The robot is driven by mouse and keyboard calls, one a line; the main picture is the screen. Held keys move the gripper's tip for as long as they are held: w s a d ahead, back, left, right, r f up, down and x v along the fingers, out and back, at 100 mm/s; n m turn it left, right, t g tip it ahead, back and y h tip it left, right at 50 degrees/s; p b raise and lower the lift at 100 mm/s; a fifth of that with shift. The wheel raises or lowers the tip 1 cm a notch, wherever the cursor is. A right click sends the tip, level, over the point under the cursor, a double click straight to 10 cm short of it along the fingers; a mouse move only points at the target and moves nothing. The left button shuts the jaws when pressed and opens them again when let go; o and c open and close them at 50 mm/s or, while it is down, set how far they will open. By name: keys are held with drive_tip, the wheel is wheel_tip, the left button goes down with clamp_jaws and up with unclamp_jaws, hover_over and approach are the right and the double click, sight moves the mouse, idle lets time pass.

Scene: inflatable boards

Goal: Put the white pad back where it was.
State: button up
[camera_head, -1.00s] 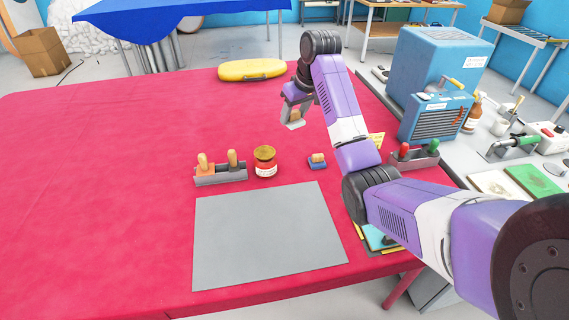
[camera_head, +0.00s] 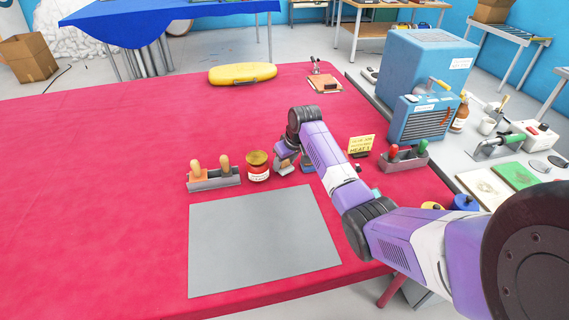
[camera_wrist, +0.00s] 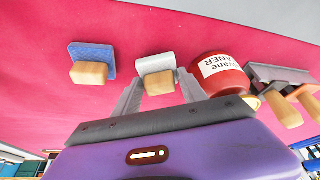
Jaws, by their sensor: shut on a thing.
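The white pad (camera_wrist: 155,62) has a wooden block handle (camera_wrist: 158,84), and my gripper (camera_wrist: 160,92) is shut on that handle in the wrist view. In the head view my gripper (camera_head: 284,158) is low over the red table, between the jar and the blue pad; the white pad there is small and partly hidden. I cannot tell whether it touches the cloth. The blue pad (camera_wrist: 92,58), with a similar wooden handle, lies on the table to the left of the white pad in the wrist view.
A grey mat (camera_head: 262,240) lies in front on the red table. A holder with orange-handled tools (camera_head: 213,180) stands left of the jar (camera_head: 258,166). A yellow sign (camera_head: 361,145) and another tool holder (camera_head: 404,158) stand to the right. The table's left part is clear.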

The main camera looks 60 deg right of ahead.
drive_tip(key=shift+f, duration=0.4)
drive_tip(key=shift+f, duration=0.1)
drive_tip(key=o, duration=1)
drive_tip(key=shift+o, duration=0.2)
drive_tip(key=v, duration=1.2)
